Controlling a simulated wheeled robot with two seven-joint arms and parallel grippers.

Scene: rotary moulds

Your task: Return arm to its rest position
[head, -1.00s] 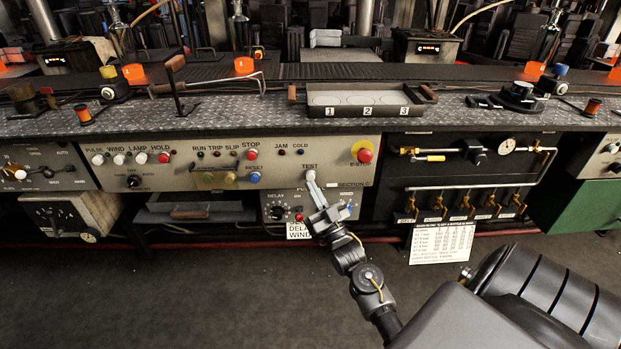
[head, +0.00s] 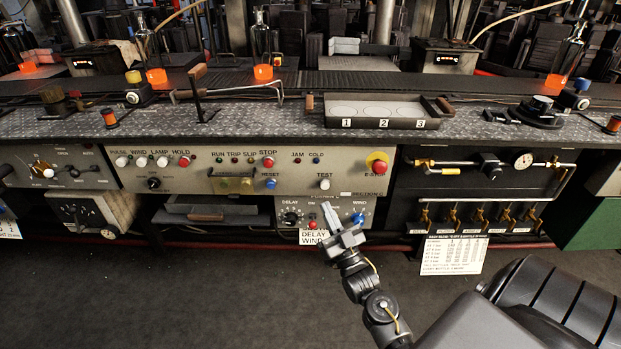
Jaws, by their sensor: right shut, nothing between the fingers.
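My right gripper (head: 330,216) is shut and empty, its fingertips pointing up in front of the lower DELAY/WIND panel (head: 352,206). It is apart from the TEST knob (head: 324,184), a white knob on the long grey control panel (head: 232,176) above it. My right arm (head: 366,290) reaches up from the lower right of the head view. The gripper covers part of the small panel and part of the DELAY WIND label. My left gripper is not in view.
A grey tray (head: 378,123) marked 1, 2, 3 lies on the metal bench top (head: 250,118). A red E-stop button (head: 378,166) sits at the panel's right end. Brass valves and pipes (head: 480,214) fill the dark bay to the right. The floor (head: 180,290) before the bench is clear.

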